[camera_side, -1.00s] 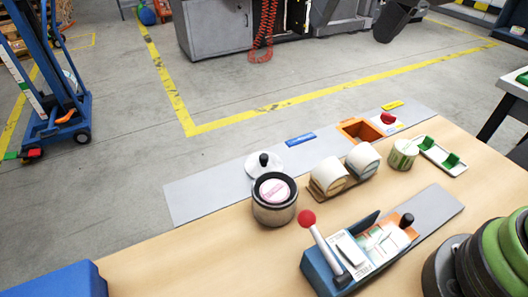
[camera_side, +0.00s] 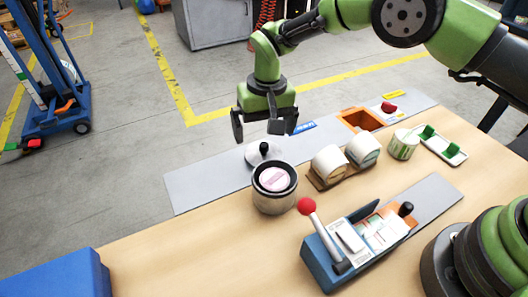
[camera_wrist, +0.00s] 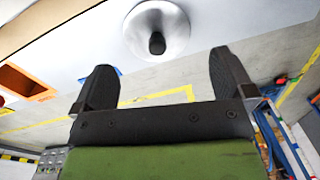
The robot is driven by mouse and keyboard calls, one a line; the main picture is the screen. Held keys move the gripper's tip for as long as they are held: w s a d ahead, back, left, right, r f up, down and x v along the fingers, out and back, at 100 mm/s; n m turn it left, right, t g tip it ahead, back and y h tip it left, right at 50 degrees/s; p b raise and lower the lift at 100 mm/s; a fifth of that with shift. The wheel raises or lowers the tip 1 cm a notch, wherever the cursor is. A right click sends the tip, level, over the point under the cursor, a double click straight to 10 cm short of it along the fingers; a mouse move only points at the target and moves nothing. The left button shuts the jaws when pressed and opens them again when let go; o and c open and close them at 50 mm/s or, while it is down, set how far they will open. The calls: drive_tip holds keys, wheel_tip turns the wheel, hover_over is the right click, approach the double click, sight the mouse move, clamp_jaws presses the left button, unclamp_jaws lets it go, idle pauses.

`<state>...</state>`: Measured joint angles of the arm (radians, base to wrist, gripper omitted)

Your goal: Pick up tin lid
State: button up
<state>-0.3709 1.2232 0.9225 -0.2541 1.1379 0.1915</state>
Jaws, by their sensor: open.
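Two white rolls (camera_side: 328,164) sit on a wooden holder right of the tin. An orange bin (camera_side: 361,120) and a green-striped roll (camera_side: 404,144) are farther right. A blue rewinder with a red-knobbed lever (camera_side: 307,206) stands in front.

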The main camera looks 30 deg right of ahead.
sight(263, 144)
wheel_tip(263, 144, down, 6)
drive_tip(key=shift+w+r, duration=0.15)
drive_tip(key=c, duration=0.7)
